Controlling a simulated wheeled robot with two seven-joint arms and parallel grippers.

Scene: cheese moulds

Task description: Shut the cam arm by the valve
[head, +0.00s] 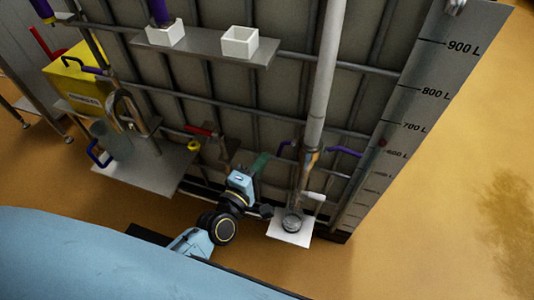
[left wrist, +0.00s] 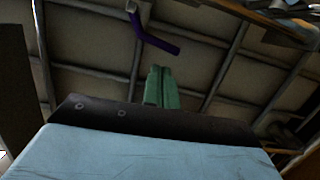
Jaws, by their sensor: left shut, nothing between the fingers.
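A grey pipe (head: 319,75) runs down the front of the caged tank to a coupling (head: 309,160). One purple cam arm (head: 287,146) sticks out on its left, the side of the red-handled valve (head: 203,131), and another purple cam arm (head: 345,152) sticks out on its right. My left gripper (head: 262,160) has green fingers and is shut and empty, left of and a little below the left cam arm. In the left wrist view its fingertips (left wrist: 161,75) sit apart from a purple bent arm (left wrist: 152,36) above them. My right gripper is not in view.
A clear cup (head: 292,222) stands on a white plate (head: 277,237) below the coupling. A shelf with a jug (head: 117,141) and a yellow box (head: 75,83) are at left. White bins (head: 239,42) sit higher up. The floor at right is clear.

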